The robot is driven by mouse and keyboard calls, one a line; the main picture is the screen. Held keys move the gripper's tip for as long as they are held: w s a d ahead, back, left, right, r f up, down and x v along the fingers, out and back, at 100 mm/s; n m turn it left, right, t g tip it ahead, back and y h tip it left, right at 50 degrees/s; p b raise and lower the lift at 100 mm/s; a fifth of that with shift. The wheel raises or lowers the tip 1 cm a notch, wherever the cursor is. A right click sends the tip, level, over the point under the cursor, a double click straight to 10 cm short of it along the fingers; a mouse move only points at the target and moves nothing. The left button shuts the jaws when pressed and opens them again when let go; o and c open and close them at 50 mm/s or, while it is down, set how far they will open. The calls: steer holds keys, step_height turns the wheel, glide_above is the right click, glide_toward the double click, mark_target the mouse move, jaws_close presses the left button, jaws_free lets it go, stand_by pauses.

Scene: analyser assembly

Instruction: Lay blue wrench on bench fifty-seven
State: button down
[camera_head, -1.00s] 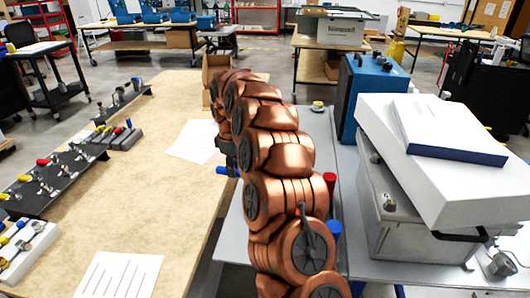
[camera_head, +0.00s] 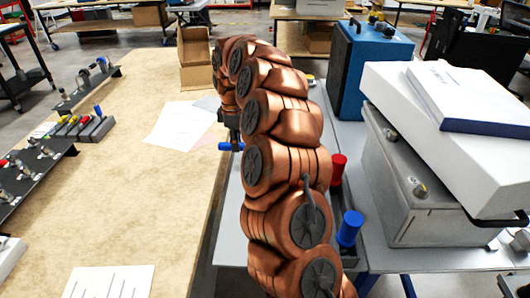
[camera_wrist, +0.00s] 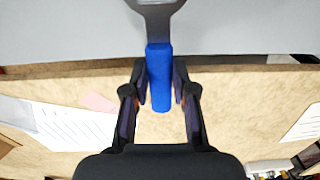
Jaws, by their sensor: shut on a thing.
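The blue wrench has a blue handle (camera_wrist: 159,80) and a grey metal head (camera_wrist: 158,12) in the wrist view. My gripper (camera_wrist: 160,82) is shut on the blue handle, with a finger on each side. In the head view, the blue handle end (camera_head: 230,146) shows beside my gripper (camera_head: 233,138), over the right edge of the wooden bench; the head of the wrench is hidden behind my arm. The wooden bench top (camera_head: 150,200) fills the left of the head view. I see no number on it.
Tool racks (camera_head: 88,128) stand along the bench's left side. White papers (camera_head: 180,125) and an open cardboard box (camera_head: 195,65) are on the bench. To the right, a grey table (camera_head: 235,225) bears a blue case (camera_head: 372,75) and a grey case with white boxes. The bench's middle is clear.

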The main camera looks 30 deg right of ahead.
steer(key=s+d, duration=0.4)
steer(key=s+d+f+p, duration=0.1)
steer(key=s+d, duration=0.1)
steer(key=shift+s+d, duration=0.1)
steer(key=shift+d, duration=0.25)
steer(key=shift+f+p, duration=0.45)
steer(key=shift+f, duration=1.25)
steer(key=shift+f, duration=0.1)
steer(key=c, duration=0.9)
jaws_free()
steer(key=shift+c, duration=0.2)
step_height(320, 180, up, 12)
steer(key=b, duration=0.1)
steer(key=shift+b, duration=0.4)
